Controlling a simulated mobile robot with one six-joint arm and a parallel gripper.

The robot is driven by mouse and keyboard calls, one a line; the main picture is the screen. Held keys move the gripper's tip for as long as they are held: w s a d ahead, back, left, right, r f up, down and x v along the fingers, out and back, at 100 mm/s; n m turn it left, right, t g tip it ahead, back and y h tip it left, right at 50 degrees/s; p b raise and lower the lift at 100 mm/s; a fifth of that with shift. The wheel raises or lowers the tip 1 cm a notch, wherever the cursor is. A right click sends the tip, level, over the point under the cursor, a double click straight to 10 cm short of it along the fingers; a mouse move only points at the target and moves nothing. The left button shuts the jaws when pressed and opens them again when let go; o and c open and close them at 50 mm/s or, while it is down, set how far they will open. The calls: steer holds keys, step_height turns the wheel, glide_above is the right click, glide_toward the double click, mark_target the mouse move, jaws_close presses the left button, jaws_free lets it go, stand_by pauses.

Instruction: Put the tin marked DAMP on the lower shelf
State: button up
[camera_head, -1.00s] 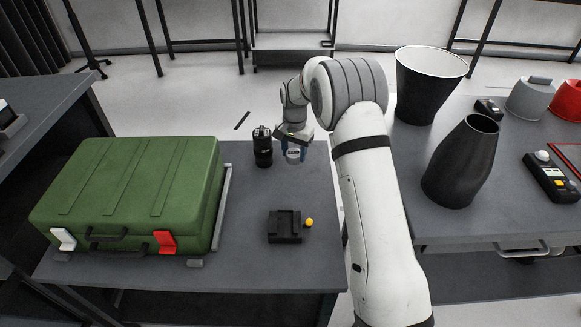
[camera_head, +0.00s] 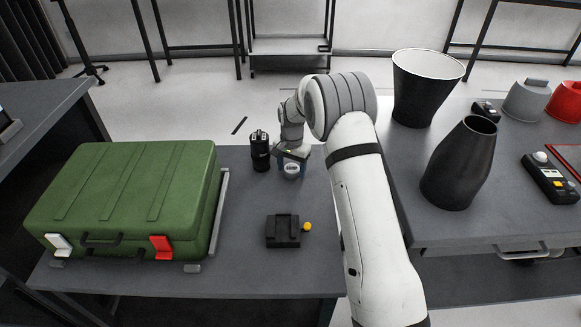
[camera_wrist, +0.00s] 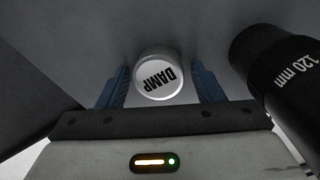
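The tin marked DAMP (camera_head: 291,171) is a small white and grey round tin. In the wrist view its white lid with the black word DAMP (camera_wrist: 158,78) faces the camera between the two blue fingers. A lower shelf cannot be made out for certain.
A black cylinder (camera_head: 260,151) stands close to the left of my gripper; the wrist view shows it marked 120 mm (camera_wrist: 280,65). A green case (camera_head: 130,195) fills the table's left. A black block (camera_head: 283,231) and yellow ball (camera_head: 307,227) lie nearer. Vases (camera_head: 462,165) stand right.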

mark_target(292, 168)
steer(key=shift+o, duration=0.5)
steer(key=shift+r, duration=0.45)
step_height(292, 168, up, 12)
steer(key=p, duration=0.1)
steer(key=shift+f+p, duration=0.15)
steer(key=shift+p, duration=0.2)
